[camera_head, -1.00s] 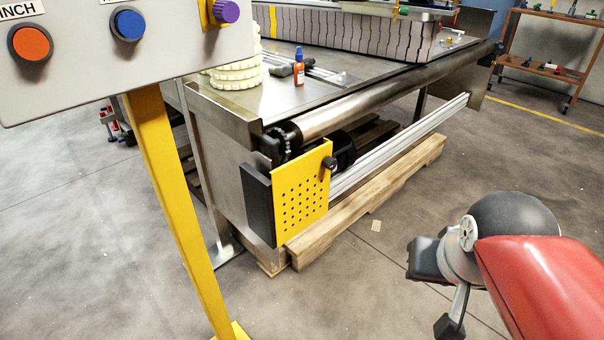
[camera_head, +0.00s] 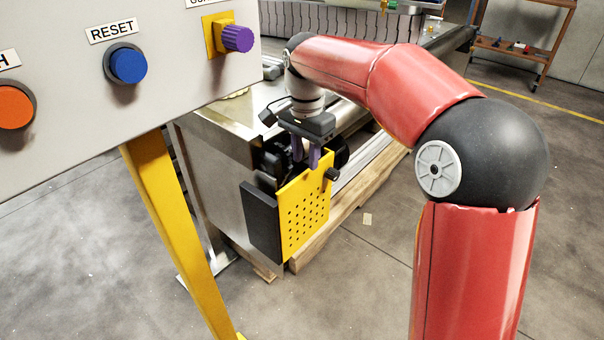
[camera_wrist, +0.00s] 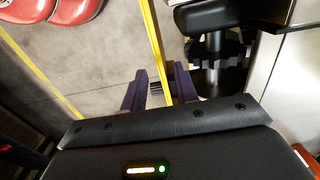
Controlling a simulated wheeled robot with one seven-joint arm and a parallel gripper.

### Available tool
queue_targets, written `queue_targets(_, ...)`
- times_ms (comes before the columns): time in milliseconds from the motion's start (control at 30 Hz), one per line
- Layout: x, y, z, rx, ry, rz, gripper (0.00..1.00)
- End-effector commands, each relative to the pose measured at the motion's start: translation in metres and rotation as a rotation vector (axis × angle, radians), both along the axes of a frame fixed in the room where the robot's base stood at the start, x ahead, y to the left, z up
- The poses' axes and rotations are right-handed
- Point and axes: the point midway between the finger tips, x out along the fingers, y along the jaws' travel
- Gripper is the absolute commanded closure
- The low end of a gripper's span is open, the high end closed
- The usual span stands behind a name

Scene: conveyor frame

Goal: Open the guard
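The guard is a yellow perforated plate (camera_head: 305,215) at the near corner of the conveyor. It stands upright beside the roller's black drive parts, with a black block (camera_head: 262,221) along its left side. A black knob (camera_head: 331,174) sticks out near its upper right corner. My gripper (camera_head: 306,158) points down at the guard's top edge, its purple fingers apart. In the wrist view the guard's thin yellow edge (camera_wrist: 155,40) runs between the two fingers (camera_wrist: 159,85), with a gap on each side. A dark ribbed part, perhaps the knob, shows between the fingers.
A grey control panel with a blue reset button (camera_head: 128,64) and a purple knob (camera_head: 238,38) stands at the left on a yellow post (camera_head: 170,225). A dark sprocket (camera_wrist: 215,52) lies close right of the fingers. The floor in front of the guard is clear.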

Motion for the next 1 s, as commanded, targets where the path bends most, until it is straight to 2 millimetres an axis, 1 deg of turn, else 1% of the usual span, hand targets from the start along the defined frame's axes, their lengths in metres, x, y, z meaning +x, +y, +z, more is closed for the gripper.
queue_targets(33,-0.001,-0.001,-0.009,-0.001,0.002,0.0,0.7)
queue_targets(200,0.0,-0.001,-0.038,0.0,0.003,-0.001,0.7)
queue_targets(300,0.0,-0.001,-0.051,0.0,0.001,0.0,0.7)
queue_targets(400,0.0,-0.001,-0.061,-0.001,-0.001,0.001,0.7)
queue_targets(533,-0.001,-0.001,-0.067,0.0,-0.001,0.001,0.7)
queue_targets(767,0.0,-0.001,-0.067,0.0,-0.001,0.001,0.7)
queue_targets(1000,0.0,-0.001,-0.067,0.0,-0.001,0.001,1.0)
